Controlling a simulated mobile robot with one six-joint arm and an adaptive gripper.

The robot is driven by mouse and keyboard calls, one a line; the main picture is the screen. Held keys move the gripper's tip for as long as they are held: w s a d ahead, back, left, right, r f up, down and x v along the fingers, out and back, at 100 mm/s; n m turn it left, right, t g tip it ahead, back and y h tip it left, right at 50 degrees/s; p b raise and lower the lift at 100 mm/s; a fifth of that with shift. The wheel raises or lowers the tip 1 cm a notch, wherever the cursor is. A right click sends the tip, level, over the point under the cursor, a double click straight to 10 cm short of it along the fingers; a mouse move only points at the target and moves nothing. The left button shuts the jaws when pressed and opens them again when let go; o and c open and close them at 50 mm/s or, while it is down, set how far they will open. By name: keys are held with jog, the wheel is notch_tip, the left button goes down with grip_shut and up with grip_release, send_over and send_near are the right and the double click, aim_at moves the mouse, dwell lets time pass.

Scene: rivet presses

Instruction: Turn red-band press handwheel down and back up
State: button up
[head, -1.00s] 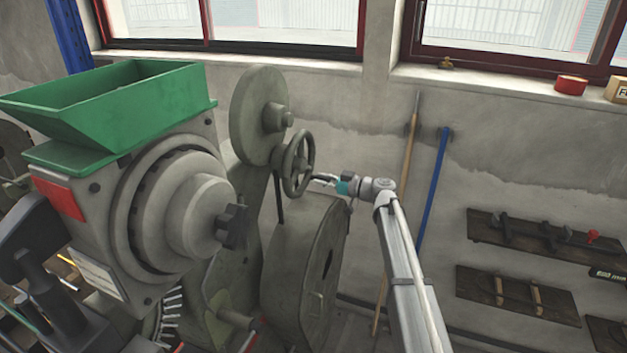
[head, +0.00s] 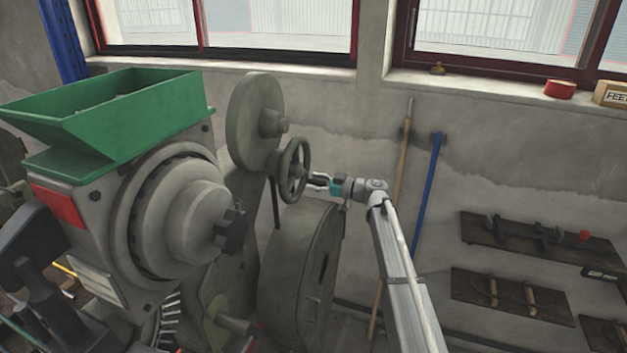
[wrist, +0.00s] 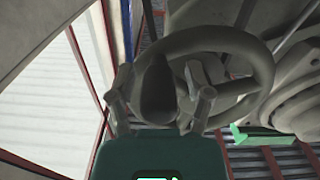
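A grey-green handwheel (head: 293,170) stands on the side of a grey-green machine (head: 254,122) in the middle of the head view. Its rim (wrist: 262,70) and spokes fill the upper part of the wrist view. A dark rounded handle (wrist: 157,88) points toward the wrist camera. My gripper (head: 319,182) is at the right side of the wheel. In the wrist view my gripper (wrist: 161,98) is open, with one finger on each side of the handle and visible gaps beside it. I cannot make out a red band on this machine.
A machine with a green hopper (head: 110,107) and a red plate (head: 60,203) stands close at left. A large round housing (head: 300,262) sits below the wheel. A blue pole (head: 428,195) and wooden shelves (head: 540,240) are on the wall at right.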

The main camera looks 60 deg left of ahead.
jog(key=shift+w+d, duration=0.1)
jog(key=v, duration=1.1)
jog(key=shift+w+d, duration=0.25)
jog(key=shift+d, duration=0.1)
dwell(0.6)
jog(key=w+d+f+m+t+h, duration=0.25)
jog(key=w+d+f+m, duration=0.25)
jog(key=d, duration=1)
jog(key=w+d+f+m+t+h, duration=0.1)
jog(key=w+d+f+m+t, duration=0.35)
jog(key=d, duration=0.95)
jog(key=w+d+f+m+t+h, duration=0.2)
jog(key=w+d+f+m, duration=0.25)
jog(key=d, duration=1.05)
jog(key=s+d+f+m+h, duration=0.2)
jog(key=s+d+m, duration=0.1)
jog(key=d, duration=1)
jog(key=s+d+f+m+t+h+b, duration=0.1)
jog(key=d+m, duration=0.5)
jog(key=d, duration=0.7)
jog(key=s+d+f+m+t+h, duration=0.1)
jog(key=s+d+f+m+h, duration=0.2)
jog(key=d, duration=1.1)
jog(key=shift+s+m+h+b, duration=0.3)
jog(key=shift+s+m+h, duration=0.4)
jog(key=shift+s+h, duration=0.45)
